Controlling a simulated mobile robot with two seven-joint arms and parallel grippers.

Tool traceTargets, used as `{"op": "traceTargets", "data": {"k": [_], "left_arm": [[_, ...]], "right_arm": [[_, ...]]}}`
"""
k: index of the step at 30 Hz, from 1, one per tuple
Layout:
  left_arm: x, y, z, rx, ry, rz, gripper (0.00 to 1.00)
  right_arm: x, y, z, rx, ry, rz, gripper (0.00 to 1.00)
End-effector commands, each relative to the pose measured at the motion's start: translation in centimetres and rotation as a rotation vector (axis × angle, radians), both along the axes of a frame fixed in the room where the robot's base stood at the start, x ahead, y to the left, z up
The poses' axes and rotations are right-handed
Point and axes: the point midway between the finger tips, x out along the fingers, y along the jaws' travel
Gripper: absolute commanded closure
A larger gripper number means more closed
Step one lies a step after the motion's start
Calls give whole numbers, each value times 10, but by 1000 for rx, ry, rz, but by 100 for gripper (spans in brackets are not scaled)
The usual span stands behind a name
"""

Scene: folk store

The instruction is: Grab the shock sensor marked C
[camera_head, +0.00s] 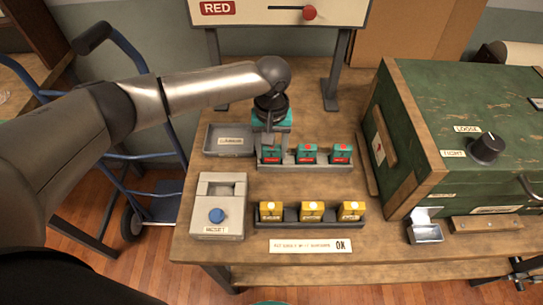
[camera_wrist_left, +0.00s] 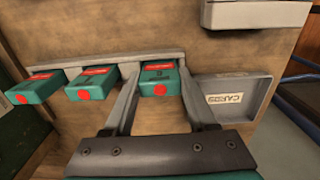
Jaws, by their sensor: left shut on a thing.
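Three teal shock sensors with red dots and red labels stand in a grey rack (camera_head: 322,166) on the wooden bench. The left one (camera_head: 271,153) is partly hidden by my left gripper (camera_head: 270,143); the middle one (camera_head: 307,154) and right one (camera_head: 341,153) are free. In the left wrist view the order is reversed, and the gripper's fingers (camera_wrist_left: 157,98) close around the rightmost sensor (camera_wrist_left: 159,78). That sensor is still at the rack. The letters on the sensors are too small to read surely. My right gripper is not in view.
A grey CARDS tray (camera_head: 229,140) lies left of the rack. Nearer stand a grey box with a blue button (camera_head: 217,216) and a rack of yellow blocks (camera_head: 311,212). A green wooden case (camera_head: 463,120) fills the right. A sign (camera_head: 280,12) stands behind.

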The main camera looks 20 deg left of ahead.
Motion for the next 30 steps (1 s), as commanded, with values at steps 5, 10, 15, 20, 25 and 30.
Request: {"op": "traceTargets", "data": {"k": [5, 10, 15, 20, 25, 30], "left_arm": [[0, 0, 0, 0, 0, 0, 76], [0, 0, 0, 0, 0, 0, 95], [0, 0, 0, 0, -1, 1, 100], [0, 0, 3, -1, -1, 1, 100], [1, 0, 27, -2, -4, 1, 100], [1, 0, 73, -4, -5, 0, 100]], "right_arm": [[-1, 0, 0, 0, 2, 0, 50], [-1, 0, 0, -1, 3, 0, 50], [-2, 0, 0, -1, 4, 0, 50], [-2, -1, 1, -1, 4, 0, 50], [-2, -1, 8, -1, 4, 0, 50], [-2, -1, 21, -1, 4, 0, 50]]}}
